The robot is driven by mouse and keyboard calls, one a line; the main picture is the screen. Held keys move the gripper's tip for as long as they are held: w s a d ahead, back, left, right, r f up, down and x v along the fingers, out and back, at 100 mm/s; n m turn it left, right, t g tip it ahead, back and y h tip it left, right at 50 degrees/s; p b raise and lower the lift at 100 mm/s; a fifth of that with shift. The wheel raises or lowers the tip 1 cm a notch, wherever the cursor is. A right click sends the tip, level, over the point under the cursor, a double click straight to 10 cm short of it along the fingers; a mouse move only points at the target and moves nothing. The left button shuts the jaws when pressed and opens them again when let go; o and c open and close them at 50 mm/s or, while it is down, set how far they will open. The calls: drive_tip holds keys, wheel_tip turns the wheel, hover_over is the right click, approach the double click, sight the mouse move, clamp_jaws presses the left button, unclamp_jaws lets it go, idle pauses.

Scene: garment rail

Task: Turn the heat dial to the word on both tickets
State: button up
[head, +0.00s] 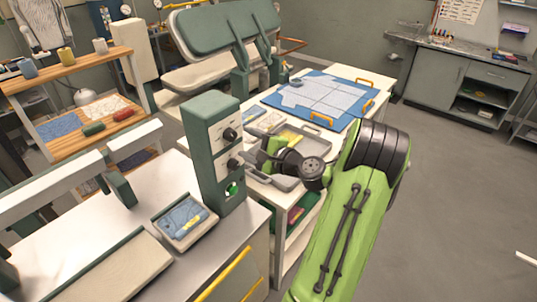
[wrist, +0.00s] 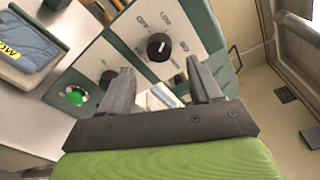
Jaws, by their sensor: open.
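A green control box (head: 212,130) with a pale front panel stands on the left bench. It carries an upper black dial (head: 229,135), a lower black dial (head: 234,163) and a green button (head: 232,188). The lower dial (wrist: 108,78) is partly behind a finger. A yellow ticket (wrist: 8,50) lies on a blue folded garment; its letters are inverted and possibly say LOW. A second ticket is not clear. My gripper (wrist: 161,66) is open and empty, facing the panel, apart from the dials.
The garment tray (head: 186,238) sits on the left bench, below the box. A grey tray (head: 290,183) lies on the bench behind my gripper. A blue mat (head: 330,95) covers the far bench.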

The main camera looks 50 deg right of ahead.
drive_tip(key=s+r+b, duration=0.1)
drive_tip(key=s, duration=0.9)
drive_tip(key=shift+s+a, duration=0.2)
drive_tip(key=shift+s, duration=0.2)
drive_tip(key=w+a+f+n+g+y, duration=0.2)
drive_tip(key=w+a+n+g, duration=0.15)
drive_tip(key=a+n, duration=0.5)
drive_tip(key=w+a+f+n+g+y, duration=0.1)
drive_tip(key=w+a+n+g+y, duration=0.3)
drive_tip(key=a, duration=0.8)
drive_tip(key=s+a+r+n+g+h, duration=0.1)
drive_tip(key=s+a+n, duration=0.3)
drive_tip(key=s, duration=0.4)
drive_tip(key=s+a+r+n+g+h, duration=0.2)
drive_tip(key=s+a+n+h, duration=0.2)
drive_tip(key=s+n, duration=0.3)
drive_tip(key=shift+s+a+g, duration=0.35)
drive_tip(key=shift+s+a, duration=0.3)
drive_tip(key=shift+s, duration=0.6)
